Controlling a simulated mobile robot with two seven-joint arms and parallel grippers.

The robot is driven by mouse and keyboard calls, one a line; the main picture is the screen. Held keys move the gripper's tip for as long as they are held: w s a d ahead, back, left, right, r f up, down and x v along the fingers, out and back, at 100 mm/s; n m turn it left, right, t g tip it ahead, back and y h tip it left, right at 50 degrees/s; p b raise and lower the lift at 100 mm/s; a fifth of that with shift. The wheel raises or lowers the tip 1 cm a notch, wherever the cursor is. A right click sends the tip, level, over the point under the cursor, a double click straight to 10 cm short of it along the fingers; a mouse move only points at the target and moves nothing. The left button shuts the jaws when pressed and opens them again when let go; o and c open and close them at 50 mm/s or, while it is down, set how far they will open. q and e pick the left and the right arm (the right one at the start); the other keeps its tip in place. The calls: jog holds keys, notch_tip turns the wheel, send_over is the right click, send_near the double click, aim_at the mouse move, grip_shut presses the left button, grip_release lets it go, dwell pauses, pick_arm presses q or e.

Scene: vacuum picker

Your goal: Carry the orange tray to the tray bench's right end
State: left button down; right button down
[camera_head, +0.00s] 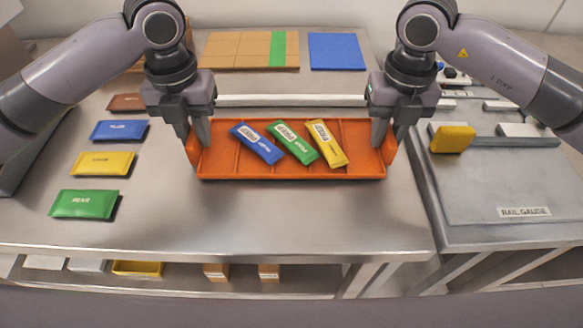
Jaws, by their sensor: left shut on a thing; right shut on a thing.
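The orange tray (225,168) is in the middle of the head view, over the steel bench (260,220). I cannot tell whether it touches the bench top. A blue packet (257,143), a green packet (290,142) and a yellow packet (327,143) lie slanted in it. My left gripper (197,138) is shut on the tray's left end wall. My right gripper (384,138) is shut on its right end wall. The fingers hide parts of both end walls.
Several packets lie at the bench's left, among them a green one (84,204) and a yellow one (104,164). At right, a separate surface bears a yellow block (452,139) and a "RAIL GAUGE" label (524,212). A blue mat (336,51) lies behind. Bench in front of the tray is clear.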

pick_arm(q)
jog(key=shift+d+f+b, duration=0.25)
jog(key=shift+f+b, duration=0.15)
jog(key=shift+f, duration=0.15)
pick_arm(e)
jog(key=shift+a+f, duration=0.2)
jog(key=shift+f, duration=0.4)
pick_arm(q)
jog(key=c, duration=1)
grip_release()
jog(key=shift+r, duration=0.1)
jog(key=shift+c, duration=0.2)
pick_arm(e)
jog(key=c, duration=1)
grip_release()
jog(key=shift+r, duration=0.15)
pick_arm(q)
jog(key=shift+o, duration=0.3)
jog(key=shift+a, duration=0.15)
pick_arm(e)
jog(key=shift+o, duration=0.2)
jog(key=shift+d, duration=0.1)
jog(key=shift+d, duration=0.1)
pick_arm(q)
notch_tip(320, 180, up, 12)
pick_arm(e)
notch_tip(320, 180, up, 12)
